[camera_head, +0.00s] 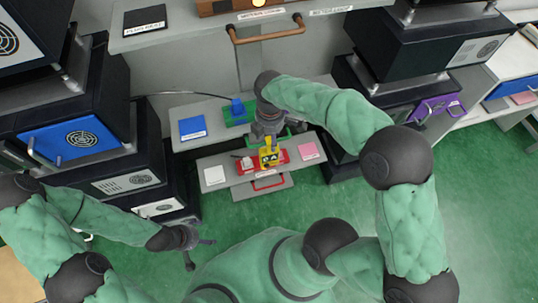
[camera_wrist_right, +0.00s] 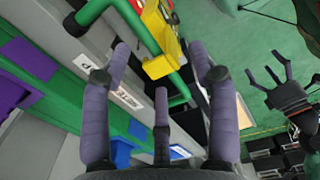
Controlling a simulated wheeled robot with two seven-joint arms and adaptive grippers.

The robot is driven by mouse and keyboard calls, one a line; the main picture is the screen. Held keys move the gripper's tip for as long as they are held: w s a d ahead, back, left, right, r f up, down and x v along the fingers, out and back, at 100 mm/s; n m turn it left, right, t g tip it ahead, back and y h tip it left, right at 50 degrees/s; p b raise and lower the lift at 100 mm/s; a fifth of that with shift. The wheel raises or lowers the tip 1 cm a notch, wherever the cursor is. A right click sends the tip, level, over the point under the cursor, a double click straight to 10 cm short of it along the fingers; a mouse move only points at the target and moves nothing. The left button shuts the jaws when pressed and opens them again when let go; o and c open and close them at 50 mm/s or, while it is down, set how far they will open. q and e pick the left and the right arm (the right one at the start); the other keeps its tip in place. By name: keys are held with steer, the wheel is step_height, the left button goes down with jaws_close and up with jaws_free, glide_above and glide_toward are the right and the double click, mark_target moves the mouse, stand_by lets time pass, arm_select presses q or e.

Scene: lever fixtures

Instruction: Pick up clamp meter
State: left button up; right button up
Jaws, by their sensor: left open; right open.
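A small yellow object (camera_head: 269,157), which looks like the clamp meter, sits on a red plate (camera_head: 249,165) on the low grey shelf. In the right wrist view the yellow thing (camera_wrist_right: 164,58) shows at the top, beyond the fingertips, beside a green bar. My right gripper (camera_head: 268,132) is open and empty, just above and behind the yellow object, partly hidden by its own arm. My left gripper (camera_head: 193,243) is open and empty over the green floor, away from the shelf.
A green bar handle (camera_wrist_right: 130,25) runs close to the right fingers. Blue (camera_head: 192,128), white (camera_head: 214,175) and pink (camera_head: 309,151) plates lie on the shelves. Black cabinets flank both sides. A copper rail (camera_head: 268,34) is behind. Green floor in front is free.

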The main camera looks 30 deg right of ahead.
jaws_close()
steer(key=shift+r, duration=0.15)
